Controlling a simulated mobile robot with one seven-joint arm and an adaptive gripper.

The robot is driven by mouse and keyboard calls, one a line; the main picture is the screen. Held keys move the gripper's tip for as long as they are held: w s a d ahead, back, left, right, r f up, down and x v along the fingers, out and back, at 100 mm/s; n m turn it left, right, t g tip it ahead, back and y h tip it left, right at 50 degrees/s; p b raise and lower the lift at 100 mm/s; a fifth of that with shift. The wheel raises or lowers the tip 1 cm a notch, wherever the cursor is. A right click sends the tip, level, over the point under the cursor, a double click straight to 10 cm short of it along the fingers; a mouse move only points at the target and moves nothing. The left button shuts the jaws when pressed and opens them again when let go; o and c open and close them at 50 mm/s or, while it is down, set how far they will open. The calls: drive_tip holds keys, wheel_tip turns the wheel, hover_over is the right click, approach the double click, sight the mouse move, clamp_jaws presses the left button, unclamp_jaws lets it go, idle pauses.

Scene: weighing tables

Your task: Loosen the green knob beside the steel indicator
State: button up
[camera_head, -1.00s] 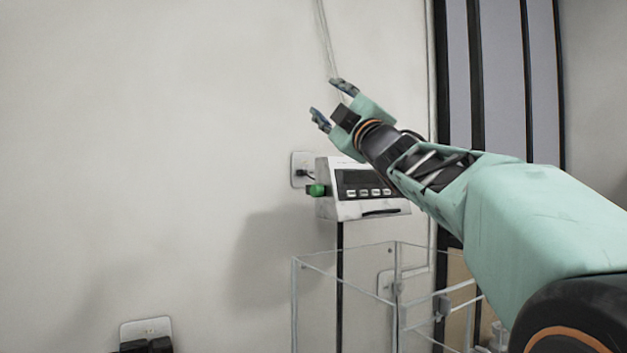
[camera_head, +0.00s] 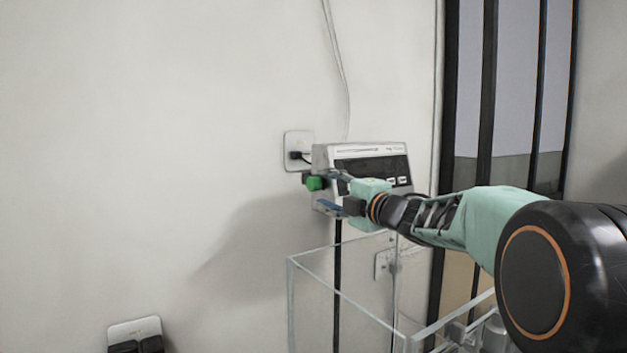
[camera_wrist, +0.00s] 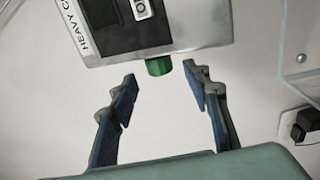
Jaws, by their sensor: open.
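The green knob (camera_head: 314,183) sticks out from the left side of the steel indicator (camera_head: 368,157). In the wrist view the green knob (camera_wrist: 159,66) is at the edge of the indicator (camera_wrist: 150,25), just beyond the fingertips and roughly between their lines. My gripper (camera_head: 327,191) is open and empty in front of the indicator, with one finger above and one below the knob's level in the head view. In the wrist view my gripper (camera_wrist: 160,78) shows its two blue-padded fingers spread apart. I see no contact with the knob. My gripper hides the indicator's lower left part.
A wall socket (camera_head: 298,150) with a black plug is left of the indicator. A clear-walled box (camera_head: 340,290) stands below, near my arm. A dark post (camera_head: 337,270) runs down under the indicator.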

sight(317, 185)
drive_tip(key=p+x, duration=0.1)
drive_tip(key=x, duration=0.5)
drive_tip(key=shift+w+p, duration=0.1)
drive_tip(key=shift+p, duration=0.2)
drive_tip(key=c, duration=1.2)
